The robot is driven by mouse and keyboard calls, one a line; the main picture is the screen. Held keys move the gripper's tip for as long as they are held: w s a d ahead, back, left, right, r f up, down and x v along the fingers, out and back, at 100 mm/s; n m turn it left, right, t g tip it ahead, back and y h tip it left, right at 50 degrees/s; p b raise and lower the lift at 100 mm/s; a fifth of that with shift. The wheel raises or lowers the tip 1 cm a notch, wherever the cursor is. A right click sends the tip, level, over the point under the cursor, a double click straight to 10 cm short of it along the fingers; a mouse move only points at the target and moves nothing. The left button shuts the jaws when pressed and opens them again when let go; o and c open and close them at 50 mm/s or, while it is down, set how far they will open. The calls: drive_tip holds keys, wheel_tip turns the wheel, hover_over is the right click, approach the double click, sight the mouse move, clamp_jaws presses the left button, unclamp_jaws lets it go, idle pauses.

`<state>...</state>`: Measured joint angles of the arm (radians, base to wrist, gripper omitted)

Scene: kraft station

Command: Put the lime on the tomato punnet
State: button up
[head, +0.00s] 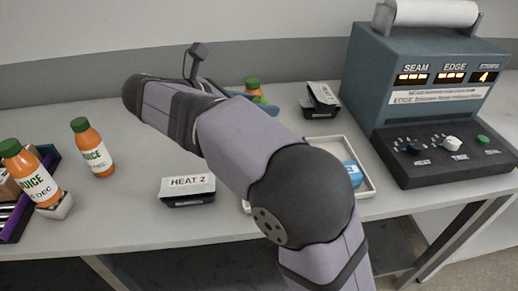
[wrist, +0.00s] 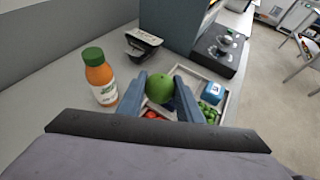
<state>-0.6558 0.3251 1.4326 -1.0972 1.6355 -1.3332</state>
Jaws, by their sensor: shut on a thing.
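The lime (wrist: 160,88) is round and green. My gripper (wrist: 166,90) is shut on it, with a blue-grey finger on each side, and holds it up above the work surface in the wrist view. Red tomatoes (wrist: 152,115) show just below the lime between the fingers. Their punnet is mostly hidden by the fingers and my wrist, and I cannot tell how far above it the lime is. In the head view my arm covers most of this area.
A white tray (head: 367,186) holds a blue item (wrist: 213,91) and green produce (wrist: 209,113). A juice bottle (wrist: 100,77) stands left of my gripper.

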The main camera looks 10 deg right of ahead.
drive_tip(key=shift+f+b, duration=0.8)
drive_tip(key=shift+f, duration=4.25)
drive_tip(key=shift+f, duration=0.1)
drive_tip(key=o, duration=1)
drive_tip(key=shift+a+r, duration=0.15)
drive_tip(key=shift+r, duration=0.05)
drive_tip(key=p+v, duration=0.1)
drive_tip(key=v, duration=1)
drive_tip(key=shift+s+a+r, duration=0.15)
drive_tip(key=shift+s+a, duration=0.1)
